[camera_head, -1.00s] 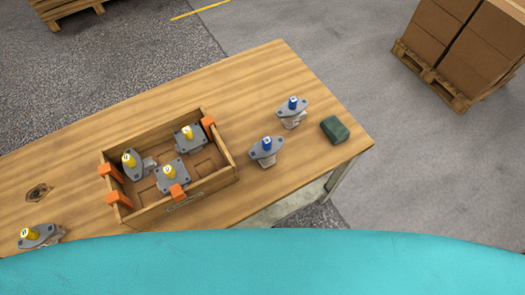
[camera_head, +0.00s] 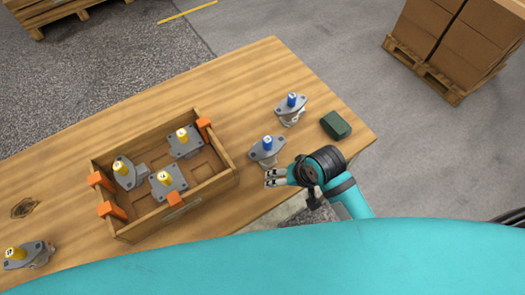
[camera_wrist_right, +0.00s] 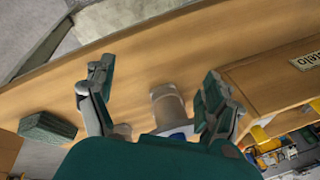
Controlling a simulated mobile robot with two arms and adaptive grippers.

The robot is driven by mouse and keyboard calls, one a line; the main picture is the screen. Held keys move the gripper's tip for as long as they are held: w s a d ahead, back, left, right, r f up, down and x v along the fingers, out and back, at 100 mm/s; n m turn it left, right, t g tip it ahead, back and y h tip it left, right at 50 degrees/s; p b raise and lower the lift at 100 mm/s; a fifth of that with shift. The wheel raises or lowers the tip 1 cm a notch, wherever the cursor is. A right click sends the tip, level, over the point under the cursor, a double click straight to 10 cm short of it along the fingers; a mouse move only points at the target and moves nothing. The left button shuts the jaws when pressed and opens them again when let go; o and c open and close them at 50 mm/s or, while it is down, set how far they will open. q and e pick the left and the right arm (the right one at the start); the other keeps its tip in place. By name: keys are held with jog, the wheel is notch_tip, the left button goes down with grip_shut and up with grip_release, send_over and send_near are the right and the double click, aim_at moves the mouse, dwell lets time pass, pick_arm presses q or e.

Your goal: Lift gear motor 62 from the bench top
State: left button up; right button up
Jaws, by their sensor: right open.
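Two grey gear motors with blue caps stand on the bench top (camera_head: 238,72): a nearer one (camera_head: 266,151) and one farther back to the right (camera_head: 291,111). I cannot read 62 on either cap. My right gripper (camera_head: 272,178) is open and empty, just in front of the nearer blue-capped motor. In the right wrist view, my right gripper (camera_wrist_right: 155,88) has its fingers spread apart, with a grey motor body (camera_wrist_right: 168,106) seen between them. Its blue cap is partly hidden by the gripper. My left gripper does not show.
A wooden crate (camera_head: 207,201) with orange clips holds several yellow-capped motors, left of the gripper. Another yellow-capped motor (camera_head: 28,255) stands at far left. A dark green block (camera_head: 336,125) lies near the bench's right edge. Boxes on a pallet (camera_head: 452,80) stand beyond on the floor.

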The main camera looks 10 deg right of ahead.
jog(key=w+a+r+m+g, duration=0.1)
jog(key=w+a+r+m, duration=0.4)
jog(key=w+a+r, duration=0.15)
notch_tip(320, 180, up, 10)
jog(key=m+g+h+b, duration=0.1)
jog(key=m+g+h, duration=0.1)
jog(key=m, duration=0.6)
send_over(269, 139)
notch_tip(269, 139, down, 11)
jog(key=shift+r+b, duration=0.1)
jog(key=shift+b, duration=0.25)
jog(key=shift+a+f, duration=0.15)
jog(key=shift+f, duration=2.8)
jog(key=shift+c, duration=0.4)
jog(key=c, duration=1.6)
jog(key=shift+w+r, duration=0.1)
jog(key=shift+r, duration=0.05)
grip_shut()
